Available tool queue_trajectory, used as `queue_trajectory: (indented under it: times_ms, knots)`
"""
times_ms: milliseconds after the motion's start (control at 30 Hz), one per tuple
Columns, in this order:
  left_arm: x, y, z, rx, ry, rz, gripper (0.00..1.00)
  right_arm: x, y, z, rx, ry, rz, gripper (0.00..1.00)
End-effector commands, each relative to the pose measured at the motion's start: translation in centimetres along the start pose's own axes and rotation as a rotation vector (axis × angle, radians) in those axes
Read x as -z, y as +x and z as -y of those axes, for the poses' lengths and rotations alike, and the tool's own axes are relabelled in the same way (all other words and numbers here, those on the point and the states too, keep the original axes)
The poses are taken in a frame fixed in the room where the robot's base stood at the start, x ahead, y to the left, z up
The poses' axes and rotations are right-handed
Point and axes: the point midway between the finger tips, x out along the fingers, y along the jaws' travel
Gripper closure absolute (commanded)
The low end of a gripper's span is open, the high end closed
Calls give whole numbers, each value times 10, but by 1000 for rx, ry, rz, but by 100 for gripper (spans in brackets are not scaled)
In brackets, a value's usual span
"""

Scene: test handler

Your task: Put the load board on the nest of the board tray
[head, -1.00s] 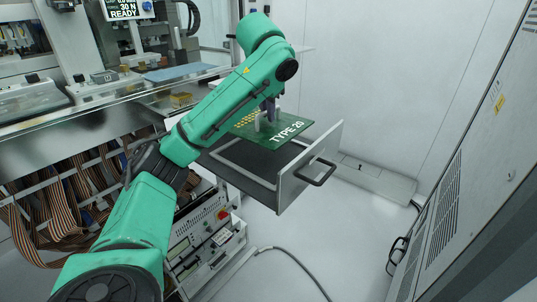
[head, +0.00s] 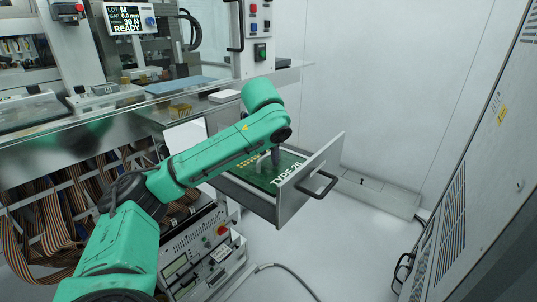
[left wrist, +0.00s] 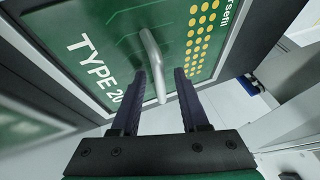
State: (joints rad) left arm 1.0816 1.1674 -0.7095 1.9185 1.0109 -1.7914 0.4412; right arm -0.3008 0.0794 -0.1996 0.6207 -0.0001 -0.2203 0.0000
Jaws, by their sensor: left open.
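The green load board (head: 290,181), marked TYPE 20 with gold pads, lies low inside the pulled-out board tray (head: 293,206). It looks flat there; the nest is hidden under it, so I cannot tell how exactly it is seated. My left gripper (head: 274,165) is over the board, pointing down. In the left wrist view, its two dark fingers (left wrist: 168,75) are apart, on either side of the board's grey handle (left wrist: 152,52). The board (left wrist: 115,35) also shows there with its lettering. My right gripper is not in view.
The tray's front panel carries a dark pull handle (head: 318,186). A steel bench (head: 130,125) with a blue mat (head: 180,85) stands behind at left. A grey cabinet (head: 470,190) stands at right. The floor (head: 350,235) between is mostly clear, with a cable lying on it.

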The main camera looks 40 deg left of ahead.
Motion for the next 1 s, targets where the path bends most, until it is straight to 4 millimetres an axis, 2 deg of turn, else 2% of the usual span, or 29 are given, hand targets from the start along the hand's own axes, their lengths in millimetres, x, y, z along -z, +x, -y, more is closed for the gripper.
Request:
queue_trajectory:
  times_ms: [167, 333, 400, 533, 667, 1000]
  knots:
    - [2, -17, 0, -2, 0, -4, 55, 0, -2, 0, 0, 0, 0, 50]
    - [2, -63, 0, -2, 1, -7, 55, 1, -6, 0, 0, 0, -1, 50]
    - [4, -87, 3, 2, 0, -7, 55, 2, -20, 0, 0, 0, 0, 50]
    - [4, -114, 3, 3, 0, -4, 55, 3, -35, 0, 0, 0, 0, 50]
    - [1, -122, 1, 1, 0, 0, 55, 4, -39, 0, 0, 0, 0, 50]
    - [0, -120, 0, 0, -1, 0, 55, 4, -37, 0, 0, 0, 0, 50]
